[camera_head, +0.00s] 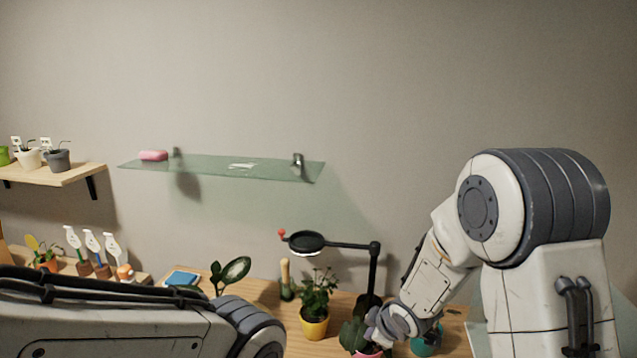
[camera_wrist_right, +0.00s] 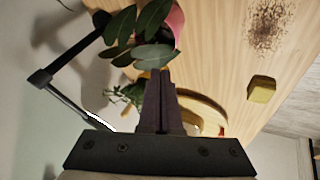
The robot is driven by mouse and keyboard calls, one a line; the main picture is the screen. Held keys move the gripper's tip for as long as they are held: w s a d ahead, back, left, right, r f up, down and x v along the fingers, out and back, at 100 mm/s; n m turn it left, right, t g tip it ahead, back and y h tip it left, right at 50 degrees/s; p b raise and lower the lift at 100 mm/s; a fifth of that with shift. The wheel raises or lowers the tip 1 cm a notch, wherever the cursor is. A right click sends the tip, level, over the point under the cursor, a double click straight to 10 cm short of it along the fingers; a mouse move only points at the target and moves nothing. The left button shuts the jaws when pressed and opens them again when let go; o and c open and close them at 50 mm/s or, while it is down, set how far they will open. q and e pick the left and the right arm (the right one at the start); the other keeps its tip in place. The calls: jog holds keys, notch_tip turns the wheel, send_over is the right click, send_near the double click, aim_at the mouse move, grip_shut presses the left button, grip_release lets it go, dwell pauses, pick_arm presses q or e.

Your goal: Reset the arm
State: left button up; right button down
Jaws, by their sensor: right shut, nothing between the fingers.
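My right arm comes in from the right in the head view and reaches down to the wooden table. My right gripper (camera_head: 372,335) is small there and partly hidden by the wrist, close to a broad-leaved plant in a pink pot (camera_head: 368,352). In the right wrist view, the dark fingers of my right gripper (camera_wrist_right: 160,76) are together with nothing between them. Leaves (camera_wrist_right: 140,38) of the plant in the pink pot hang just past the fingertips. My left arm crosses the lower left of the head view; its gripper is out of frame.
A black lamp (camera_head: 373,270) stands beside the right arm. A yellow pot (camera_head: 314,327) and a teal pot (camera_head: 424,345) are near the gripper. A glass shelf (camera_head: 215,168) and a wooden shelf (camera_head: 60,174) are on the wall.

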pick_arm(q)
notch_tip(320, 180, down, 2)
jog(key=shift+b, duration=0.9)
pick_arm(e)
jog(key=s+a+r+m+g, duration=0.1)
jog(key=s+a+r+g, duration=0.1)
jog(key=s, duration=0.7)
jog(key=s+a+r+m+g, duration=0.2)
jog(key=s+r, duration=0.2)
jog(key=s, duration=0.6)
jog(key=s+a+r+m+g+h, duration=0.1)
jog(key=s+a+r+m+g, duration=0.1)
jog(key=s, duration=0.8)
jog(key=shift+s+a+r, duration=0.25)
jog(key=shift+a+r, duration=0.3)
pick_arm(q)
jog(key=shift+c, duration=0.7)
jog(key=shift+a, duration=0.1)
pick_arm(e)
jog(key=shift+a, duration=0.15)
